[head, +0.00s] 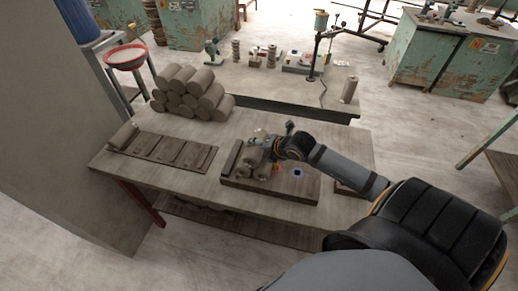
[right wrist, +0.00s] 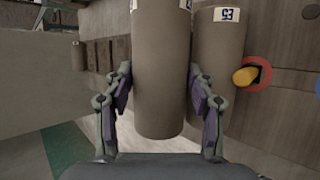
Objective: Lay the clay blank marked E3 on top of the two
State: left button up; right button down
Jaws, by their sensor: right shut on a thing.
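My right gripper (head: 268,149) is over the wooden board (head: 285,189) at the table's front. In the right wrist view its fingers (right wrist: 158,100) are shut on a grey clay cylinder (right wrist: 161,75). The label at that cylinder's top edge is cut off and cannot be read. Next to it and farther from the camera is another clay cylinder (right wrist: 219,60), whose upside-down label looks like E5. Any contact is unclear. My left gripper is out of view.
A stack of clay cylinders (head: 188,92) stands at the back left of the table. A slatted rack (head: 160,150) with one cylinder lies at the left. A red disc with a yellow peg (right wrist: 246,76) is beside the blanks. The table between rack and board is clear.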

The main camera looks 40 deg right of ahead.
jog(key=shift+s+d+f, duration=0.1)
jog(key=shift+s+f, duration=0.25)
jog(key=shift+f, duration=0.4)
jog(key=c, duration=0.8)
grip_release()
jog(key=o, duration=0.4)
jog(key=shift+w+d, duration=0.1)
jog(key=shift+d, duration=0.05)
